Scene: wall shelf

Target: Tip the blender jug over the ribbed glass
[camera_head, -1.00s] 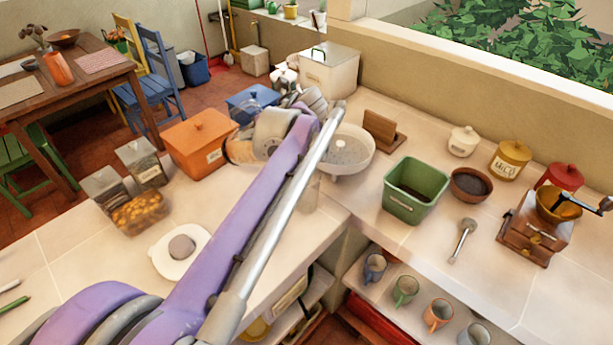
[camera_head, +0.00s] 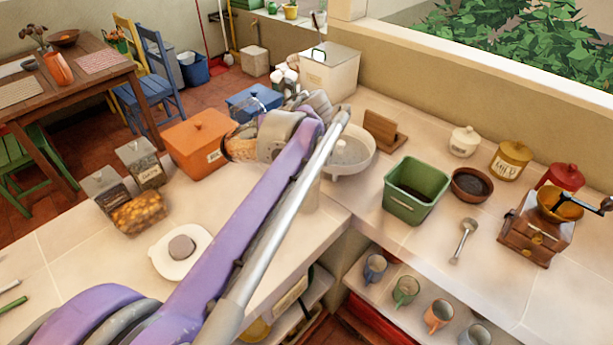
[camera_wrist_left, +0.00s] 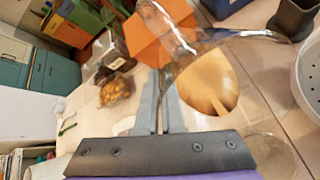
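The clear blender jug (camera_wrist_left: 207,80), with amber contents, is tilted in the left wrist view. It partly shows in the head view (camera_head: 240,147), left of my wrist and above the counter. My left gripper (camera_wrist_left: 158,98) has its fingers close together at the jug's side, apparently on its handle. In the head view the fingers are hidden by my wrist. The ribbed glass (camera_head: 311,195) stands on the counter, partly behind my purple arm. A faint clear rim at lower right of the wrist view may be this glass. My right gripper is not in view.
An orange canister (camera_head: 197,145), glass jars (camera_head: 142,165) and a white dish (camera_head: 180,252) stand left of my arm. A white colander (camera_head: 350,160) and green bin (camera_head: 416,190) stand to the right. The counter's inner corner edge is near the glass.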

